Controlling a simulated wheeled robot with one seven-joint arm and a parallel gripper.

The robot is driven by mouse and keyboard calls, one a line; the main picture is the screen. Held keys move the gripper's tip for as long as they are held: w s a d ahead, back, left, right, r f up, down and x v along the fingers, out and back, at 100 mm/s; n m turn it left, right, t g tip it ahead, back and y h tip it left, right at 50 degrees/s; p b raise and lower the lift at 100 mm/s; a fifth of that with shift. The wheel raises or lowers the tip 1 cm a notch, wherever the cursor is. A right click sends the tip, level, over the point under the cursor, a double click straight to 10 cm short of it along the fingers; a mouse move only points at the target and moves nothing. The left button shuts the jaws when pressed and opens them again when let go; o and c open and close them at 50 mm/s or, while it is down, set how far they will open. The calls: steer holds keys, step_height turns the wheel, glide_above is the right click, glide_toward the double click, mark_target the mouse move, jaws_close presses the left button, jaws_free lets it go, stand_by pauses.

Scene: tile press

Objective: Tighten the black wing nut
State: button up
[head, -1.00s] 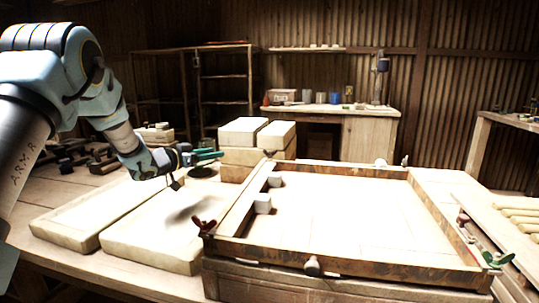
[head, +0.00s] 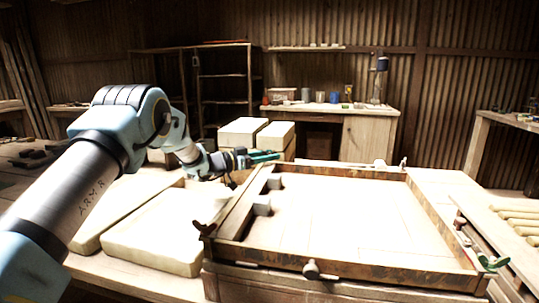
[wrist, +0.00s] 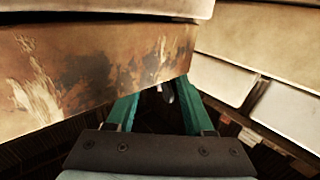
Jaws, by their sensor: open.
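My gripper (head: 266,157) has green fingers and is at the far left corner of the wooden frame (head: 345,264). In the wrist view the fingers of my gripper (wrist: 160,98) are apart, with a gap between them. A small dark piece (wrist: 167,92) shows in that gap, below the edge of a worn brown board (wrist: 95,70). It may be the black wing nut, but it is too small and dark to be sure. I see no contact. In the head view my gripper covers that corner.
Pale slabs (head: 155,240) lie at left; stacked blocks (head: 275,136) stand behind my gripper.

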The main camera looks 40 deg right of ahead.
steer(key=shift+s+d, duration=0.1)
steer(key=shift+d, duration=0.25)
steer(key=shift+c, duration=0.4)
jaws_close()
